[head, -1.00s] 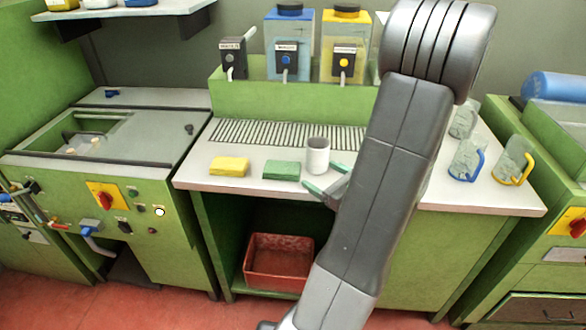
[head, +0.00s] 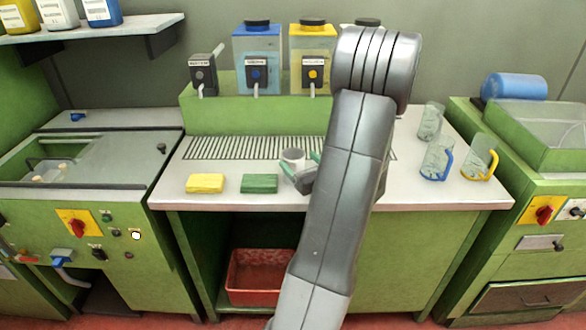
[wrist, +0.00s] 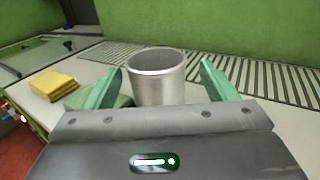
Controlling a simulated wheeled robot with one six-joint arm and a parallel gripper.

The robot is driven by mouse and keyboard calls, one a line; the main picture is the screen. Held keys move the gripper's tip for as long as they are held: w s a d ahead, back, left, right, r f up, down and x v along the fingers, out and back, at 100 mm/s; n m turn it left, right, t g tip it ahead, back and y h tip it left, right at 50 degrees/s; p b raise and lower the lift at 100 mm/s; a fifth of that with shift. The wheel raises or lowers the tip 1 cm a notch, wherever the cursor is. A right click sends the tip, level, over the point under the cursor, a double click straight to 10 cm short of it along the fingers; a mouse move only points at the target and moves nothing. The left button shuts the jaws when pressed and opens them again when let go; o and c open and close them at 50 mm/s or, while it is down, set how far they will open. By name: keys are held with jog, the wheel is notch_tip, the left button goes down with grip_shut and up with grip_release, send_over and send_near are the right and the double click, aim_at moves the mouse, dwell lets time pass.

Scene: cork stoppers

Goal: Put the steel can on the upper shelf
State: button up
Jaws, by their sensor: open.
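The steel can (wrist: 157,85) stands upright on the counter, centred between my gripper's two green fingers in the wrist view. My gripper (wrist: 160,88) is open, with a gap between each finger and the can. In the head view the can (head: 292,156) shows only its upper part, with my gripper (head: 300,168) in front of it and hiding its lower part. The upper shelf (head: 110,29) is at the top left of the head view, on the back wall, with several labelled bottles on it.
A yellow sponge (head: 205,183) and a green sponge (head: 259,184) lie left of the can. A slotted drain (head: 235,148) and dispensers (head: 257,62) are behind. Glass mugs (head: 437,158) stand at right. A red bin (head: 262,277) sits below the counter.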

aim_at(288, 152)
jog(key=p+x, duration=0.1)
jog(key=x, duration=0.4)
jog(key=shift+a+f, duration=0.15)
jog(key=shift+a, duration=0.05)
jog(key=shift+c, duration=0.5)
jog(key=c, duration=1.1)
jog(key=shift+o, duration=0.2)
